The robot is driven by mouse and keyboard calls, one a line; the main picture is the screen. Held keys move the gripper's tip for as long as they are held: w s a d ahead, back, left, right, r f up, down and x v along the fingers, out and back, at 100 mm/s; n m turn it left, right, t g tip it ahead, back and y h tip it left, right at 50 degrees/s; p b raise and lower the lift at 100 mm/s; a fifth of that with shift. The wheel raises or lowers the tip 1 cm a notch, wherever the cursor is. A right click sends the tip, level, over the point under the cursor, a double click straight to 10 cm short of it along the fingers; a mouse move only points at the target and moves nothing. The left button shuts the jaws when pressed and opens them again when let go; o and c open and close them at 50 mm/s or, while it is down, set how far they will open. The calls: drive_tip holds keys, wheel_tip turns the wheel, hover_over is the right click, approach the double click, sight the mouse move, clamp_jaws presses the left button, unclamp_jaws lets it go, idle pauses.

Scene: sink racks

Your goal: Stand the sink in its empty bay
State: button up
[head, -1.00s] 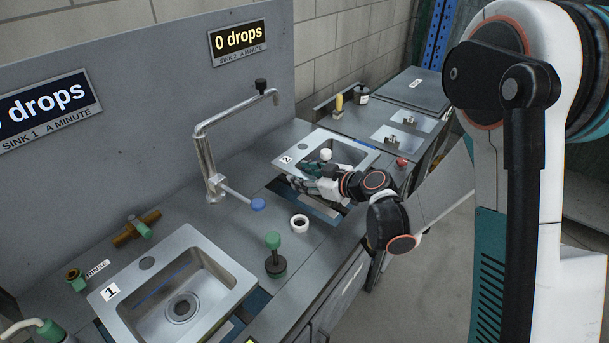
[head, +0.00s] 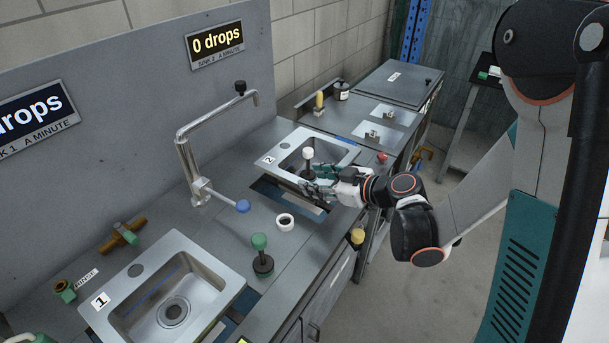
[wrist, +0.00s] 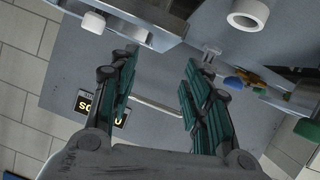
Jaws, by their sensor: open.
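The steel sink marked 2 (head: 268,160) lies on the counter in the head view. Part of a dark, blue-edged opening (head: 268,192) shows beside its near left side, so the sink does not fill it. A dark-stemmed plug with a white cap (head: 308,154) stands up in the sink basin. My gripper (head: 312,180) is at the sink's near left edge; contact cannot be told. In the wrist view the gripper (wrist: 158,75) is open with nothing between its fingers. The white cap (wrist: 93,22) and steel edges show at upper left there.
Sink 1 (head: 218,265) sits at front left. A tall faucet (head: 187,165) with a blue knob, a white ring (head: 285,222) and a green-topped plunger (head: 261,252) stand on the near counter. A yellow knob (head: 357,236) is at the front edge. Free floor lies right.

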drive_tip(key=shift+s+d+r, duration=0.2)
drive_tip(key=shift+s+d, duration=0.1)
drive_tip(key=shift+s, duration=0.05)
drive_tip(key=s+d+r+m+h, duration=0.3)
drive_tip(key=s+m, duration=0.1)
drive_tip(key=s, duration=0.3)
drive_tip(key=s+d+r+m+g+h, duration=0.1)
drive_tip(key=s+d+r+m+h, duration=0.2)
drive_tip(key=s, duration=0.5)
drive_tip(key=s+d+r+m+g+h, duration=0.1)
drive_tip(key=s+d+r+m+h, duration=0.2)
drive_tip(key=s, duration=0.5)
drive_tip(key=shift+s+d+r+m+h, duration=0.15)
drive_tip(key=shift+d+r+m+h, duration=0.25)
drive_tip(key=shift+d+m, duration=0.6)
